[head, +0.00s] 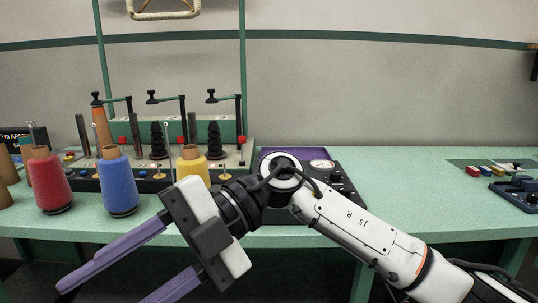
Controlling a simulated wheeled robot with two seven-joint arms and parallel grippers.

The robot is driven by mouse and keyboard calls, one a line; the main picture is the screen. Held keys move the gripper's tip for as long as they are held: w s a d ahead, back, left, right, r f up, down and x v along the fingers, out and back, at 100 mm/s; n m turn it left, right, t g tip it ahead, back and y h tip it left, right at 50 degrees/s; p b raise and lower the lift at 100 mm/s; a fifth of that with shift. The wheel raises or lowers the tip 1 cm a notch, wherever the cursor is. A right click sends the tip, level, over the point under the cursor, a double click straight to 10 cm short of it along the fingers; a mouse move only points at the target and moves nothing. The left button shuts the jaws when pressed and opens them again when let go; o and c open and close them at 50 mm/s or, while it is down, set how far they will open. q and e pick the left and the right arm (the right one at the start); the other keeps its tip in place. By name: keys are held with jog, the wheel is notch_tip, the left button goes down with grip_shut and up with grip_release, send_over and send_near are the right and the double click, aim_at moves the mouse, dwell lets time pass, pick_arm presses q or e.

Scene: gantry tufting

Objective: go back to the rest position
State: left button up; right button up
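My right arm comes in from the right side of the head view. Its gripper (105,293) has two purple fingers that point down and to the left, in front of the bench's front edge. The fingers are spread wide apart with nothing between them. The tip of the lower finger is cut off by the bottom of the picture. My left gripper and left arm are not in view.
The green bench (405,172) spans the view. A red cone (50,182), a blue cone (117,182) and a yellow cone (192,166) of yarn stand left, before a spindle rack. A dark purple-topped device (340,186) sits behind my arm. Small tools (518,190) lie right.

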jog(key=w+d+r+m+t+y+p, duration=0.15)
jog(key=w+r+m+t+y, duration=0.25)
jog(key=w+m+t+y, duration=0.65)
jog(key=w+d+f+m+t, duration=0.3)
jog(key=d+f+m+t, duration=0.25)
jog(key=m+t, duration=0.45)
jog(key=w+d+f+m+t+h+p, duration=0.1)
jog(key=d+f+m+t+h, duration=0.2)
jog(key=d+f+m+h, duration=0.4)
jog(key=w+d+f+m+t+h+p, duration=0.1)
jog(key=w+d+f+m+t+h, duration=0.15)
jog(key=d+f+m+h, duration=0.4)
jog(key=s+d+f+m+g+h, duration=0.1)
jog(key=s+d+f+g+h, duration=0.2)
jog(key=s+d+f, duration=0.3)
jog(key=s+d+f+m+g+h+p, duration=0.1)
jog(key=s+d+f+g+h, duration=0.2)
jog(key=s+f, duration=1.3)
notch_tip(320, 180, down, 6)
jog(key=d+g, duration=0.2)
jog(key=d, duration=0.1)
jog(key=shift+g, duration=0.3)
